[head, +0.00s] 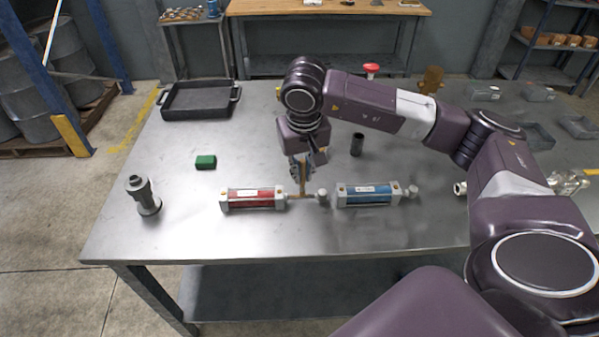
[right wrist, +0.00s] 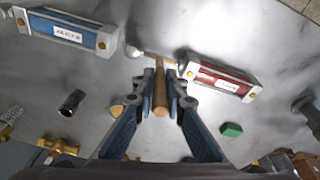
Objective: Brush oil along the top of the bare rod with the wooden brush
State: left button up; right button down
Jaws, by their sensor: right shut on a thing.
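A red cylinder (head: 253,199) lies on the metal table. Its bare rod (head: 309,197) sticks out to the right and ends in a round rod end (head: 322,196). My right gripper (head: 301,172) is above the rod, shut on the wooden brush (head: 302,184), which points down. The right wrist view shows the brush handle (right wrist: 160,93) between the fingers, with the rod (right wrist: 157,56) and the red cylinder (right wrist: 223,78) beyond. The brush's lower end is at the rod; I cannot tell whether it touches. My left gripper is not in view.
A blue cylinder (head: 368,194) lies just right of the rod end. A dark cup (head: 357,144) stands behind it. A green block (head: 206,161), a grey metal fitting (head: 146,197) and a black tray (head: 199,99) are to the left. The table's front strip is clear.

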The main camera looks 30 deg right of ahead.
jog(key=shift+s+d, duration=0.35)
jog(key=shift+d, duration=0.15)
jog(key=shift+w+a, duration=0.15)
jog(key=shift+w+a, duration=0.35)
jog(key=shift+a, duration=0.3)
jog(key=shift+a, duration=0.1)
jog(key=shift+w+a+b, duration=0.3)
jog(key=shift+w+a, duration=0.2)
jog(key=shift+a, duration=0.15)
jog(key=shift+d, duration=0.1)
jog(key=shift+s+d+b, duration=0.35)
jog(key=shift+s+d, duration=0.15)
jog(key=shift+d, duration=0.2)
